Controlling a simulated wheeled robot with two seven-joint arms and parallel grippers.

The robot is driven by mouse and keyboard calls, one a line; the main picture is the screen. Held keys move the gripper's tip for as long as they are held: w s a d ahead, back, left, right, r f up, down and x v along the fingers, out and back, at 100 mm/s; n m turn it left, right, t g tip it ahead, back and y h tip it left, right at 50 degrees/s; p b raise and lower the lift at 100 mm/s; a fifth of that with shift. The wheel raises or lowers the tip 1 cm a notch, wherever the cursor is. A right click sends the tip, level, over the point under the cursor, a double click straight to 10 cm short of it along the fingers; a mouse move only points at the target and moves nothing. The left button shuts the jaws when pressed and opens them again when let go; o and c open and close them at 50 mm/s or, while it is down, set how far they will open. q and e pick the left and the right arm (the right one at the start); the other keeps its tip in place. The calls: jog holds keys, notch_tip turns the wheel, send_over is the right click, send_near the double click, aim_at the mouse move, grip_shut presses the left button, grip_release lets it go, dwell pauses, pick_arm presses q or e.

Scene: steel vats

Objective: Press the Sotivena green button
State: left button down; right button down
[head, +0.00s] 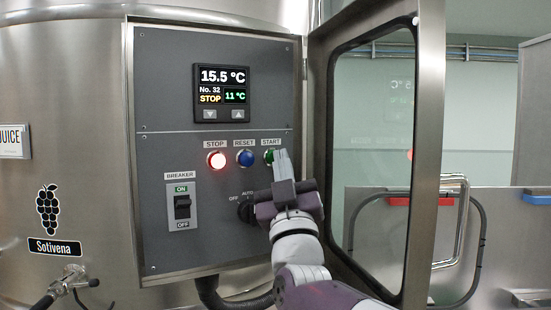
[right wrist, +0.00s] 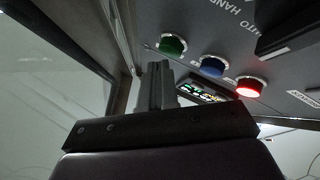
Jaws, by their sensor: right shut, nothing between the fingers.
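The green START button (head: 269,156) is at the right end of a row of buttons on the grey control panel (head: 220,50). The panel is in a steel box on the vat labelled Sotivena (head: 55,247). My right gripper (head: 281,158) is shut and empty. Its fingertips overlap the right part of the green button in the head view. In the right wrist view the fingertips (right wrist: 158,68) are close to the green button (right wrist: 172,45), which shows whole and unlit; I cannot tell whether they touch. My left gripper is not in view.
Left of the green button are a blue RESET button (head: 245,158) and a lit red STOP button (head: 216,160). The display (head: 222,92) reads 15.5 °C and STOP. A breaker switch (head: 182,207) and a rotary knob (head: 246,211) are below. The open glazed door (head: 425,150) stands at right.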

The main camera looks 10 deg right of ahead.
jog(key=shift+w+a, duration=0.1)
jog(key=shift+w, duration=0.25)
dwell(0.3)
jog(key=shift+s+d+b, duration=0.2)
jog(key=shift+s+b, duration=0.55)
jog(key=shift+b, duration=0.05)
jog(key=shift+f, duration=0.1)
jog(key=s+b, duration=0.1)
jog(key=s, duration=0.1)
jog(key=s+d+b, duration=0.1)
jog(key=s+b, duration=0.1)
jog(key=shift+s+d+b, duration=0.2)
jog(key=shift+s+b, duration=0.1)
jog(key=shift+s, duration=0.1)
jog(key=shift+w, duration=0.1)
dwell(0.5)
